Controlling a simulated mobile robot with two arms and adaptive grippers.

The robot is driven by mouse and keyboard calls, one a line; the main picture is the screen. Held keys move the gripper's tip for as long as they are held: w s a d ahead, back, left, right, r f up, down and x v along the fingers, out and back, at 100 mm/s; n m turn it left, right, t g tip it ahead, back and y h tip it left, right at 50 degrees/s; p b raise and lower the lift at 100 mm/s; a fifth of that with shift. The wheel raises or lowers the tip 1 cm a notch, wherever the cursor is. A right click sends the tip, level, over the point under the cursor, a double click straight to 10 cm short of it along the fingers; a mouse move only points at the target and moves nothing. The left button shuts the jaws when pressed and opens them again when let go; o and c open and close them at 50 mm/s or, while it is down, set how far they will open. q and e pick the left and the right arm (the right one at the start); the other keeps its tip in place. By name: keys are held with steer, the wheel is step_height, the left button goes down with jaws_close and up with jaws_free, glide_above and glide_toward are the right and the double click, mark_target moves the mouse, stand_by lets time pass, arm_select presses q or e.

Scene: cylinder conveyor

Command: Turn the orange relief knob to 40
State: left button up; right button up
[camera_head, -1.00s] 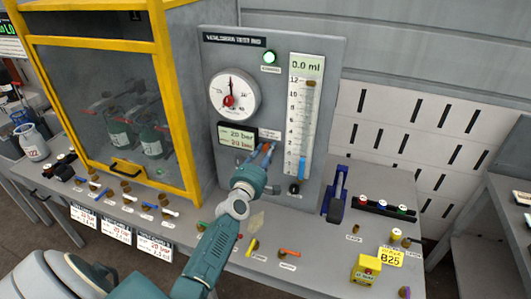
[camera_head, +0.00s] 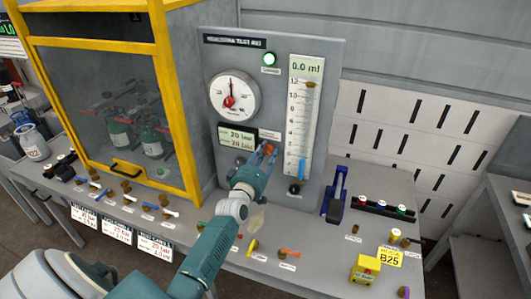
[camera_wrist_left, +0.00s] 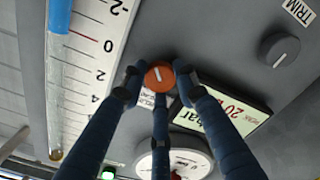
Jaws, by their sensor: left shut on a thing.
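The orange relief knob (camera_wrist_left: 158,78) sits on the grey test panel with a white mark on its face. It also shows as a small orange spot between my fingers in the head view (camera_head: 268,149). My left gripper (camera_head: 265,154) is at the panel, its blue fingers shut around the knob's rim in the wrist view (camera_wrist_left: 157,82). The display (camera_head: 237,138) beside it appears to read 20 bar on both lines; the wrist view shows it only partly (camera_wrist_left: 220,118). My right gripper is not in view.
A round gauge (camera_head: 234,96) is above the display, a graduated tube (camera_head: 302,120) to the right. A grey TRIM knob (camera_wrist_left: 279,49) is near the orange one. A yellow-framed cabinet (camera_head: 177,100) stands left. Small coloured parts lie on the bench (camera_head: 320,250) in front.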

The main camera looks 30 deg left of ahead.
arm_select(q)
steer(key=m, duration=0.6)
steer(key=shift+d+f, duration=0.2)
steer(key=shift+f, duration=0.05)
steer(key=shift+f+m, duration=0.2)
steer(key=shift+m, duration=0.9)
steer(key=shift+s+f, duration=0.1)
steer(key=shift+f, duration=0.1)
steer(key=o, duration=1.2)
steer(key=shift+c, duration=0.2)
steer(key=shift+r, duration=0.2)
steer(key=shift+r, duration=0.1)
steer(key=v, duration=0.7)
steer(key=shift+s, duration=0.4)
